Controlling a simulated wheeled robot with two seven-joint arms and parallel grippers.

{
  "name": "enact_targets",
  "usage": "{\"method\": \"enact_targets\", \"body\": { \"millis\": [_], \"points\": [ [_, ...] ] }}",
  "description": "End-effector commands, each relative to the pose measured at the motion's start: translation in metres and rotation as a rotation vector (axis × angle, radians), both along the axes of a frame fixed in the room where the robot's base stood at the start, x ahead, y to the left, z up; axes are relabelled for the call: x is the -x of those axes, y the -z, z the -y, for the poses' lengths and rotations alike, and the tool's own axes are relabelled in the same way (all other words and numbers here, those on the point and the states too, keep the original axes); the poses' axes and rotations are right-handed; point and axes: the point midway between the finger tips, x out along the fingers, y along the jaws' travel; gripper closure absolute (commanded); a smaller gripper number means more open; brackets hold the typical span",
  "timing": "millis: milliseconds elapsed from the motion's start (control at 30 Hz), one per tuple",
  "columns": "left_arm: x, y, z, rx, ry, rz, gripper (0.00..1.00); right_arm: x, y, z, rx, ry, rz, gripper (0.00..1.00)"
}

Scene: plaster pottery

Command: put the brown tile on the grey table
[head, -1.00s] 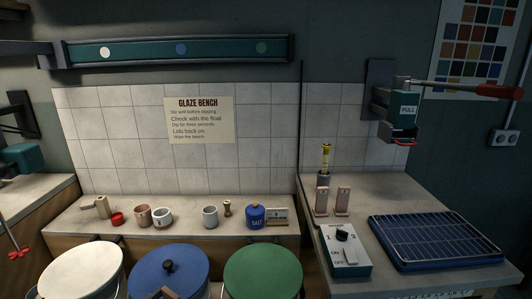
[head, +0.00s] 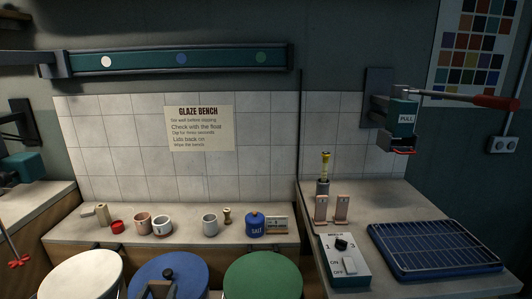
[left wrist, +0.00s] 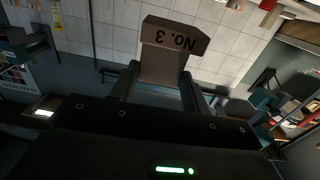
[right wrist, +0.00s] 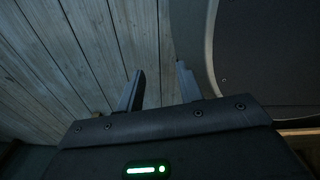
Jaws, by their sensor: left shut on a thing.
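In the left wrist view my left gripper (left wrist: 160,82) is shut on a brown tile (left wrist: 174,42), an angled piece marked "No. 3" whose lower part sits between the fingers. In the head view this gripper (head: 161,290) shows only in part at the bottom edge, in front of the blue lid. My right gripper (right wrist: 158,80) is open and empty in the right wrist view, above grey boards, and is out of the head view. Two pinkish tiles (head: 321,209) (head: 342,208) stand upright on the grey right-hand table (head: 395,200).
A switch box (head: 342,262) and a blue tray with a wire rack (head: 435,250) occupy the right-hand table. Mugs and a blue salt jar (head: 255,224) line the back bench. White, blue and green lids (head: 262,275) stand in front. A lever press (head: 402,118) hangs above right.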

Motion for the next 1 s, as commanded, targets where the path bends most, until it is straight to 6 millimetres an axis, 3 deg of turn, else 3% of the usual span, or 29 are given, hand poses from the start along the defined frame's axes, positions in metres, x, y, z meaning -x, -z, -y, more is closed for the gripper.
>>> {"method": "enact_targets", "body": {
  "millis": [167, 667, 767, 867, 1000],
  "points": [
    [-0.001, -0.007, 0.014, -0.002, 0.002, 0.001, 0.82, 0.000, 0.000, 0.000, 0.000, 0.000, 0.000, 0.64],
    [-0.001, -0.006, 0.014, -0.004, 0.001, 0.002, 0.82, -0.002, 0.001, -0.002, -0.003, -0.001, 0.006, 0.64],
    [-0.001, 0.005, 0.011, -0.003, -0.007, 0.001, 0.82, -0.016, 0.005, -0.007, -0.015, -0.006, 0.037, 0.64],
    [0.000, 0.024, 0.005, 0.002, -0.025, -0.002, 0.82, -0.047, 0.011, -0.018, -0.040, -0.016, 0.108, 0.64],
    [0.003, 0.067, -0.010, 0.011, -0.065, -0.008, 0.82, -0.113, 0.009, -0.045, -0.103, -0.041, 0.271, 0.64]
  ]
}}
